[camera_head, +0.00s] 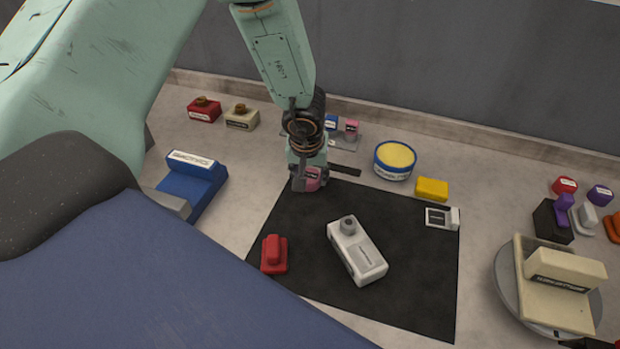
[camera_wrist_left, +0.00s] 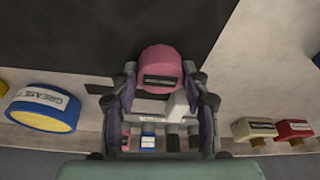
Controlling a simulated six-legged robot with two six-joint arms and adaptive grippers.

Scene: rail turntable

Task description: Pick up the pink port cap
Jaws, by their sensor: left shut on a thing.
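The pink port cap (camera_head: 312,174) is a small pink piece with a dark label, at the far edge of the black mat in the head view. My left gripper (camera_head: 308,179) is shut on it. In the left wrist view the pink port cap (camera_wrist_left: 161,67) sits between the two fingertips of my left gripper (camera_wrist_left: 160,85). I cannot tell whether the cap touches the surface under it. Another pink piece (camera_head: 351,127) stands on a small rack behind the gripper, beside a blue one (camera_head: 331,122).
The black mat (camera_head: 410,290) holds a white device (camera_head: 357,252) and a red piece (camera_head: 274,255). A grease tub (camera_head: 394,161) and a yellow block (camera_head: 432,189) stand right of the gripper. A blue device (camera_head: 190,181) lies left. A turntable (camera_head: 507,290) is at the right.

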